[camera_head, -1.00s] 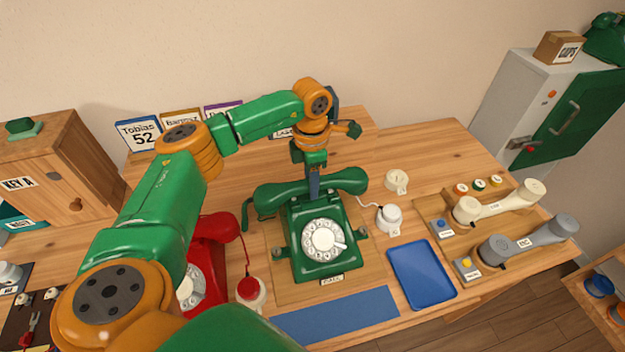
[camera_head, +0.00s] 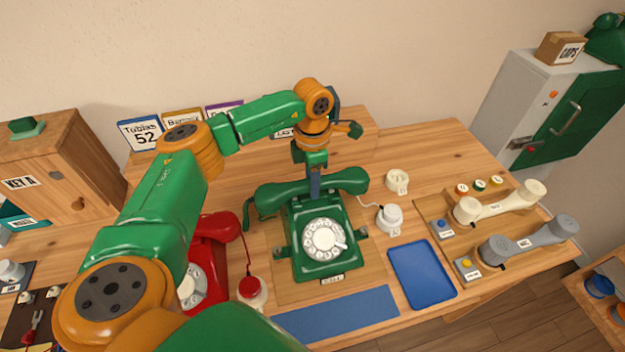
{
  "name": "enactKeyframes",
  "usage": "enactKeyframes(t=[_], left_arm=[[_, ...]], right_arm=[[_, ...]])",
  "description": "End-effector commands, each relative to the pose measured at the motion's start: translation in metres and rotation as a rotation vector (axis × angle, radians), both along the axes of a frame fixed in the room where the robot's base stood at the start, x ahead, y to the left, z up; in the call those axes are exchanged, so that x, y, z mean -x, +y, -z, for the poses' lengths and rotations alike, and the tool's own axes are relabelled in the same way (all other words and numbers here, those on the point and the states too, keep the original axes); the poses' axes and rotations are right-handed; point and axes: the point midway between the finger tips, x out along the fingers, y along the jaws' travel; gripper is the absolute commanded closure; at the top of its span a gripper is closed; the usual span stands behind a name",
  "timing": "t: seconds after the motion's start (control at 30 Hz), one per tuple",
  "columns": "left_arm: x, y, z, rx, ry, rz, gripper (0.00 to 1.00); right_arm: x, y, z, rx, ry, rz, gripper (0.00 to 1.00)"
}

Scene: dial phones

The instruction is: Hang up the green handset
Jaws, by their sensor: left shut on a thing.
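The green handset (camera_head: 278,191) lies across the top of the green dial phone (camera_head: 310,268), at the cradle. It looks roughly level, with one end to the left and one to the right. My left gripper (camera_head: 316,190) points down from above and is shut on the middle of the handset. The gripper hides part of the handset's grip, so I cannot tell whether it rests fully on the cradle. The phone stands upright with its white dial (camera_head: 324,238) facing me. My right gripper is not in view.
A red phone (camera_head: 208,262) stands to the left, partly behind my arm. A blue tray (camera_head: 422,274) and a blue mat (camera_head: 335,313) lie in front. Cream (camera_head: 500,207) and grey (camera_head: 528,240) handsets lie on the right. A white cylinder (camera_head: 389,217) stands beside the green phone.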

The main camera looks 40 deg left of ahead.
Motion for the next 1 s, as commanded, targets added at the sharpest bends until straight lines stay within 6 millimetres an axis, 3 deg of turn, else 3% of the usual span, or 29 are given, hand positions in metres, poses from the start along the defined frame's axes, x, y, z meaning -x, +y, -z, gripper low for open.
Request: enactKeyframes(t=[0.53,1.0], left_arm=[[0.000,0.000,0.000,0.001,-0.001,0.000,1.00],[0.000,0.000,0.012,0.001,-0.001,0.000,1.00]], right_arm=[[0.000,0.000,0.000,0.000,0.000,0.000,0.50],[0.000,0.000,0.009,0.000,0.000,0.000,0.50]])
